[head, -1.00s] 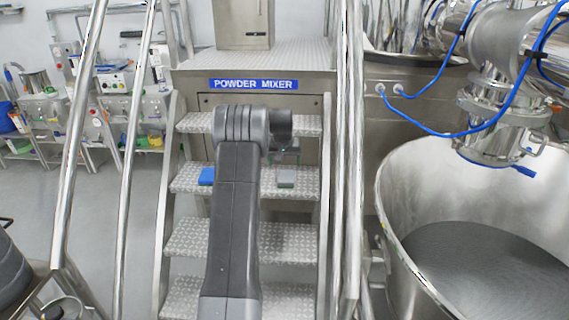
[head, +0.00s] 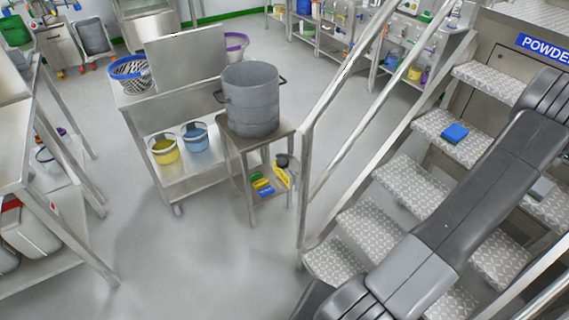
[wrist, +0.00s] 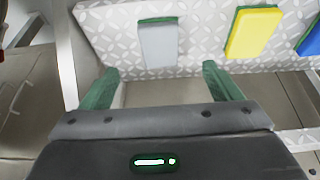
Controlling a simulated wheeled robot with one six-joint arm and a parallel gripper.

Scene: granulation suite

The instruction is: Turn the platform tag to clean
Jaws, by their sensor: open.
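My gripper (wrist: 160,90) is open in the wrist view, with two green fingertips apart and nothing between them. Beyond the fingertips, on a patterned metal step, lie a grey block (wrist: 158,44) with a green edge, a yellow block (wrist: 253,33) with a green edge, and part of a blue block (wrist: 311,38). In the head view the blue block (head: 454,133) and grey block (head: 542,188) lie on a step; the yellow one does not show there. I cannot tell which piece is the platform tag, nor see any wording on one.
Patterned steps (head: 376,230) with metal handrails (head: 337,95) rise at the right under a partly visible blue sign (head: 543,45). A grey pot (head: 250,97) stands on a small stand with coloured pieces (head: 263,187) below. A steel cart (head: 190,82) is beside it. Floor (head: 170,270) is clear in front.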

